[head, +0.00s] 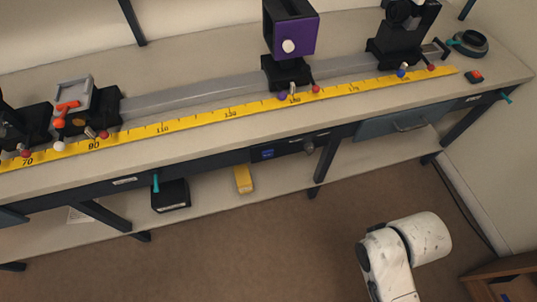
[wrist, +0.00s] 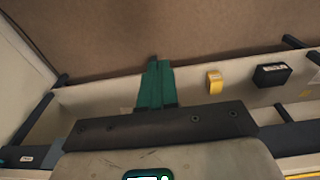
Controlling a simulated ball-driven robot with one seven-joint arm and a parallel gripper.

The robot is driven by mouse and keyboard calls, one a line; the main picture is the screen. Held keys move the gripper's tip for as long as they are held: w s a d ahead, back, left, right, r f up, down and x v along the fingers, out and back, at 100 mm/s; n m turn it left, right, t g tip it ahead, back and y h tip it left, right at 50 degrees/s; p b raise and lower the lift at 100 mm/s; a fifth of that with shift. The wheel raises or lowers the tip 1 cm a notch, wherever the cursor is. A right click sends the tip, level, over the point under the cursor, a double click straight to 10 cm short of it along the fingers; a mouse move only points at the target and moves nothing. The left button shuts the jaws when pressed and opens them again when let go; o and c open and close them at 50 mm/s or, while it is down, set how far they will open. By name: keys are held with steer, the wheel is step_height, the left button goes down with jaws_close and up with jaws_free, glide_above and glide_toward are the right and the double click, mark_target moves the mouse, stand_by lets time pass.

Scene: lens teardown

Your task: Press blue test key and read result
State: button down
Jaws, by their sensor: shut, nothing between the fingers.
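A small blue rectangle (head: 267,153), which looks like a key, sits on a dark panel in the front of the bench, left of a round knob (head: 309,147). Its markings are too small to read. In the wrist view my gripper (wrist: 154,62) shows green fingers, shut and empty, over the lower shelf and floor. The blue key cannot be made out in the wrist view. My white arm is at the lower right of the head view, well apart from the panel; the fingers are not visible there.
On the bench (head: 200,140) are a rail with optical mounts, a purple box (head: 290,36) and a yellow scale (head: 200,117). A black box (head: 171,194) and a yellow block (head: 244,179) lie on the lower shelf.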

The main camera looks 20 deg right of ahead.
mark_target(268, 154)
stand_by(0.8)
steer(key=w+a+f+m+t+y, duration=0.2)
steer(key=w+a+m+t+y, duration=0.2)
steer(key=w, duration=0.6)
steer(key=w+a+f+m+t+y, duration=0.3)
steer(key=w+a+m+t+y, duration=0.1)
steer(key=w+a+m, duration=0.5)
steer(key=w+a+t, duration=0.1)
steer(key=w, duration=0.1)
steer(key=shift+w+m, duration=0.3)
steer(key=shift+f, duration=0.1)
steer(key=w+b, duration=0.3)
steer(key=w, duration=0.5)
steer(key=shift+w, duration=0.4)
steer(key=shift+w+d, duration=0.1)
steer(key=shift+w, duration=0.05)
stand_by(0.7)
steer(key=shift+w, duration=0.25)
